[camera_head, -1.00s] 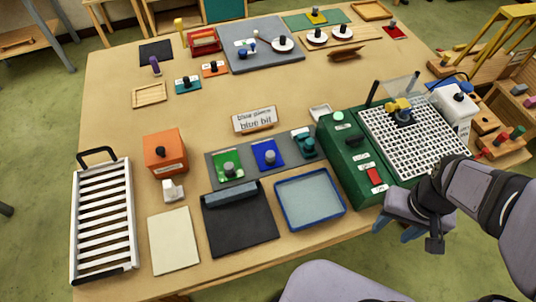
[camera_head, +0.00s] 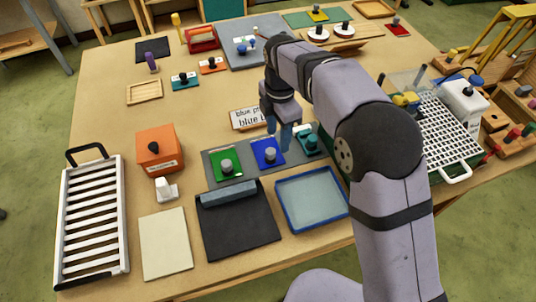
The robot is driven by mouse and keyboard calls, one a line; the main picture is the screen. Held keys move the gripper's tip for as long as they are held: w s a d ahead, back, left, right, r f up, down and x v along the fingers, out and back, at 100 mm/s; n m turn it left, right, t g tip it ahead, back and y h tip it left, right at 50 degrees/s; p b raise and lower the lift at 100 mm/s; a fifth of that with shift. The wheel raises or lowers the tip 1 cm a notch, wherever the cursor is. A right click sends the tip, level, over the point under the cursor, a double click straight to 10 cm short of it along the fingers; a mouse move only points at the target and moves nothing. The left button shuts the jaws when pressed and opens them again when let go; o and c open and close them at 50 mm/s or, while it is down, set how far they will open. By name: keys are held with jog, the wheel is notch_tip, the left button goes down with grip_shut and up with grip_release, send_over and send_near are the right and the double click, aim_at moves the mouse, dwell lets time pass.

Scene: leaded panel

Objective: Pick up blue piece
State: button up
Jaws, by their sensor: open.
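My gripper (camera_head: 279,136) is open and empty, pointing down just above and to the right of the blue piece's knob. Its fingers overlap the piece's right side in this view; I cannot tell their exact height.
A blue-rimmed tray (camera_head: 343,215) and a black folder-like pad (camera_head: 238,225) lie in front of the mat. An orange box (camera_head: 159,148) stands to the left. A green machine with a white grid (camera_head: 450,135) stands at right, partly hidden by my arm.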

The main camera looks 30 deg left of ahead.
aim_at(271, 150)
jog(key=shift+s+a+f+n, duration=0.15)
jog(key=shift+a+n, duration=0.15)
jog(key=shift+a, duration=0.15)
jog(key=shift+s+a+f+n, duration=0.15)
jog(key=shift+a+n, duration=0.15)
jog(key=shift+a, duration=0.15)
jog(key=shift+f+p, duration=0.35)
jog(key=shift+f, duration=0.55)
jog(key=shift+s+d+f+p, duration=0.1)
jog(key=shift+d+f+p, duration=0.05)
jog(key=shift+f+p, duration=0.25)
notch_tip(271, 150, down, 3)
jog(key=shift+p, duration=0.9)
jog(key=shift+f, duration=0.7)
jog(key=shift+c, duration=0.3)
jog(key=c, duration=1)
